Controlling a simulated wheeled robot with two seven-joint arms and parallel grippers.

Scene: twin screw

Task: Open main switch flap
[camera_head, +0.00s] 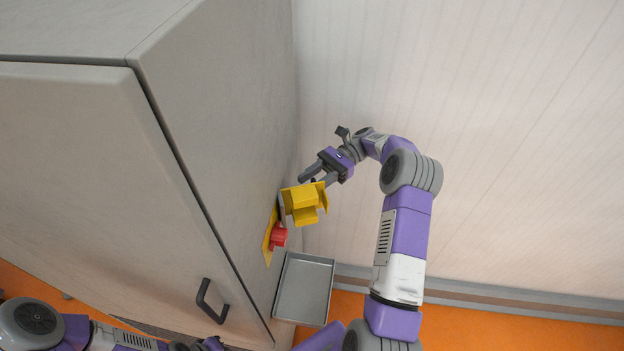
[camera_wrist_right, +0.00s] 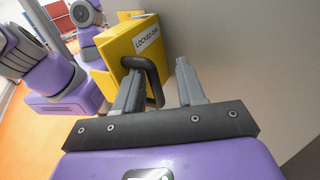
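The yellow main switch flap (camera_head: 303,201) stands out from the side of the grey cabinet (camera_head: 228,120). A red switch (camera_head: 278,236) shows uncovered below it on a yellow plate (camera_head: 268,243). My right gripper (camera_head: 317,178) is just above the flap, beside the cabinet wall. In the right wrist view the flap (camera_wrist_right: 120,48) carries a white label and a black handle (camera_wrist_right: 152,75). My right gripper's fingers (camera_wrist_right: 158,88) are apart there. The handle's lower end lies between them in the picture; whether they touch it I cannot tell.
A grey tray (camera_head: 305,287) sits below the switch, beside the cabinet. The cabinet front has a black door handle (camera_head: 211,302). A pale panelled wall (camera_head: 520,150) stands to the right, with open space in front of it. The floor (camera_head: 470,322) is orange.

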